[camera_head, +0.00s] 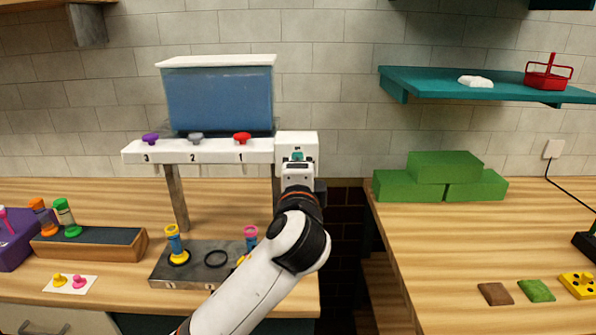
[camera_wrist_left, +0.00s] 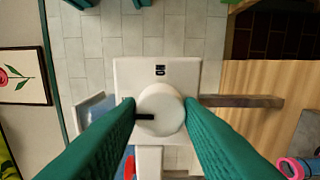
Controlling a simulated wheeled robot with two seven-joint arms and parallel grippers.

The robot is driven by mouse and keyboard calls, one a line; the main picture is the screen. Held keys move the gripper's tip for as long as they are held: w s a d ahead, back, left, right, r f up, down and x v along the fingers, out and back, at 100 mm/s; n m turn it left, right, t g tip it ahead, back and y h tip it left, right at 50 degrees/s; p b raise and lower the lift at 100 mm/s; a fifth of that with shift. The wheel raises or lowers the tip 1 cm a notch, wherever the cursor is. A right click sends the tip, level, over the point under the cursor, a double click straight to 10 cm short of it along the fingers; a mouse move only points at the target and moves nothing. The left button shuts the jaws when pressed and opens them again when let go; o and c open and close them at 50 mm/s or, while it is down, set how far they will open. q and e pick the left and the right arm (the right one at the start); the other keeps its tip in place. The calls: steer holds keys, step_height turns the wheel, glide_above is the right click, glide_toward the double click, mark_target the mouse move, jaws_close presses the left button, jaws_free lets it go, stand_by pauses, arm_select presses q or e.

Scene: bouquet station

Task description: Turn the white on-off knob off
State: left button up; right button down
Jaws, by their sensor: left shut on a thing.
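The white on-off knob (camera_wrist_left: 165,103) is round with a dark pointer mark. It sits on the face of a white square box (camera_wrist_left: 128,70). In the left wrist view the pointer mark points to the left of the picture. A small dark label is on the box above the knob in that view. My left gripper (camera_wrist_left: 160,108) is shut on the knob, one green finger on each side. In the head view the white box (camera_head: 311,146) is at the right end of the white rail, and my left gripper (camera_head: 297,160) hides the knob. My right gripper is not in view.
A blue tank (camera_head: 220,98) stands above the white rail (camera_head: 205,156), which carries purple, grey and red knobs. A grey tray (camera_head: 205,261) with rings stands below. Green blocks (camera_head: 445,166) sit on the right counter. A dark gap separates the counters.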

arm_select(q)
steer(key=o, duration=1)
steer(key=shift+c, duration=0.2)
steer(key=shift+s, duration=0.15)
steer(key=s+b, duration=0.2)
steer(key=s, duration=1)
steer(key=shift+w, duration=0.1)
